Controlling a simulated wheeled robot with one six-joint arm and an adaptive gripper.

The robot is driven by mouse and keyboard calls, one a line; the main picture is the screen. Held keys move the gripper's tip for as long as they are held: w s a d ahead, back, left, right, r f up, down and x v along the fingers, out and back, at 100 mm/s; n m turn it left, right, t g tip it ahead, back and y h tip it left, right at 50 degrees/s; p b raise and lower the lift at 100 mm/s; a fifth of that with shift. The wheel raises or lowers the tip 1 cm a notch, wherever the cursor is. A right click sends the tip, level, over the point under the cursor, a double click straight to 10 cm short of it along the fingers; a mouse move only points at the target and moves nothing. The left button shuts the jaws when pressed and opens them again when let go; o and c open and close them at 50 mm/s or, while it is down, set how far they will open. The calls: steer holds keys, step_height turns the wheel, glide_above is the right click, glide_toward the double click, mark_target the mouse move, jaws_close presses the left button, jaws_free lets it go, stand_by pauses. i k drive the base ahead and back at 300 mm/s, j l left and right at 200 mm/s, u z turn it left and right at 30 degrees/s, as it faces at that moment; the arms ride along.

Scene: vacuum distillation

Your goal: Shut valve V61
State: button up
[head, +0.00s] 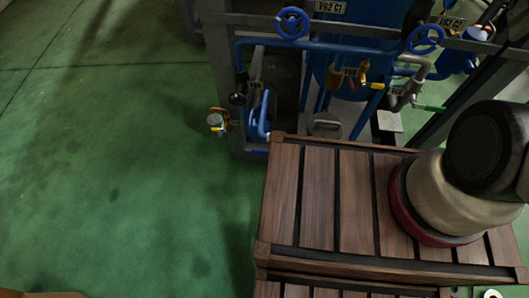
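No label in the head view reads clearly as V61. A small tag (255,85) on the frame at the left is too small to read for sure. A blue handwheel (292,23) stands beside a plate (330,7) that reads V62 C1. A second blue handwheel (425,39) is near another plate (452,22), perhaps V63 C1. My gripper is out of view; only links of my arm show at the right.
A grey steel frame (222,75) surrounds a blue tank (350,70) and pipes. My slatted wooden base reaches close to the frame. The green floor (110,170) at the left is clear.

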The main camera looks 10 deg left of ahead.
mark_target(253, 150)
steer(key=i+l+u, duration=0.15)
steer(key=l+u, duration=0.6)
steer(key=u, duration=0.2)
steer(key=l+u, duration=0.95)
steer(key=k+l+u, duration=0.2)
steer(key=u, duration=0.3)
steer(key=l, duration=0.1)
